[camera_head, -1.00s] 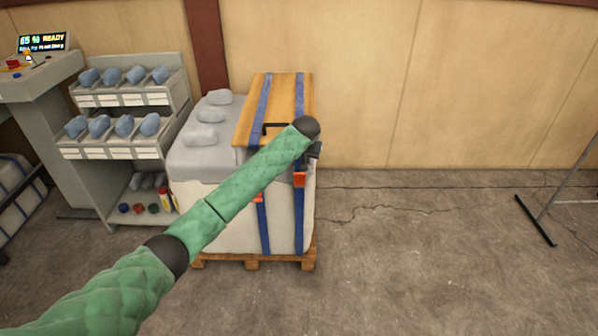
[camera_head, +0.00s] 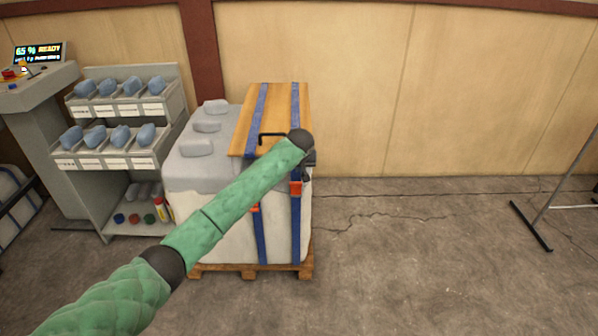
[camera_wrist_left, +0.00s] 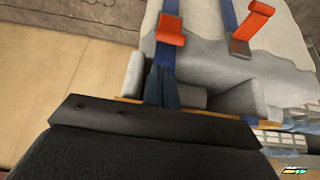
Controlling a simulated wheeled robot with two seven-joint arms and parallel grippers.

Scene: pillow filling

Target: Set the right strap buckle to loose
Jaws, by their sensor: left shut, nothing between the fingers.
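The right strap (camera_head: 296,225) is blue and runs over the wooden board and down the front of a pale block. Its orange buckle (camera_head: 295,188) shows on the front face; in the left wrist view this buckle (camera_wrist_left: 171,28) is at top centre. The left strap's orange buckle (camera_head: 255,209) is partly covered by my left arm; in the wrist view its lever (camera_wrist_left: 258,18) stands out from a grey base. My left gripper (camera_head: 308,172) is shut and empty, just above the right buckle, partly hidden behind its wrist. My right gripper is out of view.
The strapped block stands on a wooden pallet (camera_head: 250,272). A grey shelf unit (camera_head: 118,185) with blue pieces in bins stands to its left, beside a console with a screen (camera_head: 40,53). The floor to the right is clear up to a metal stand (camera_head: 531,227).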

